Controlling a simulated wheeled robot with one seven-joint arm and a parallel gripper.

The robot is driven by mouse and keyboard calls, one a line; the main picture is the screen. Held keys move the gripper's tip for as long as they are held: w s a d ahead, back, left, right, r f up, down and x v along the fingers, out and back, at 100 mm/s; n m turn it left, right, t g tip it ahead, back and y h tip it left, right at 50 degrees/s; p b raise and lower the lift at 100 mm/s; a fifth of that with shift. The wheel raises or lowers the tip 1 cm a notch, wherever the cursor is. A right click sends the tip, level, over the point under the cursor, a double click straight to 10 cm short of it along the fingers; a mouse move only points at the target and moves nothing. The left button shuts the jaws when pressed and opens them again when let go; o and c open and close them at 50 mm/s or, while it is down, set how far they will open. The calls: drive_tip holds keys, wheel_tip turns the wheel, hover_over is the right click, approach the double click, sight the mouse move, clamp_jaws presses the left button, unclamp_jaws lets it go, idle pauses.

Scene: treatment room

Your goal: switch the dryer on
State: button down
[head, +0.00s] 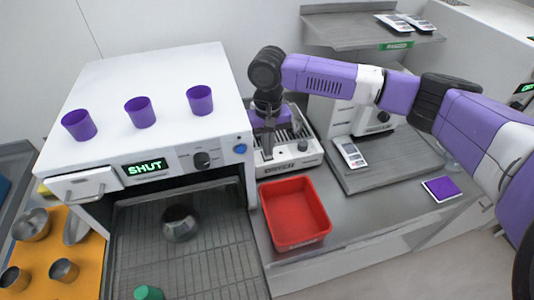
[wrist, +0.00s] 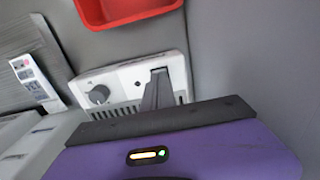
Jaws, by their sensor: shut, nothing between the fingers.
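A low white unit (head: 290,160) with a slotted top stands on the grey counter right of the big white cabinet. No label tells whether it is the dryer. My gripper (wrist: 159,76) is shut and empty, pointing down at the unit's left end. In the wrist view its fingers cover part of the panel right of the dark mark. I cannot tell whether they touch it.
A red tray (head: 291,240) sits in front of the unit.

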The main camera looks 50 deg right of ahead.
drive_tip(key=shift+f, duration=0.6)
idle(0.4)
wheel_tip(320, 180, up, 5)
drive_tip(key=p, duration=0.4)
drive_tip(key=shift+f, duration=0.1)
drive_tip(key=shift+r+p, duration=0.9)
drive_tip(key=shift+r, duration=0.2)
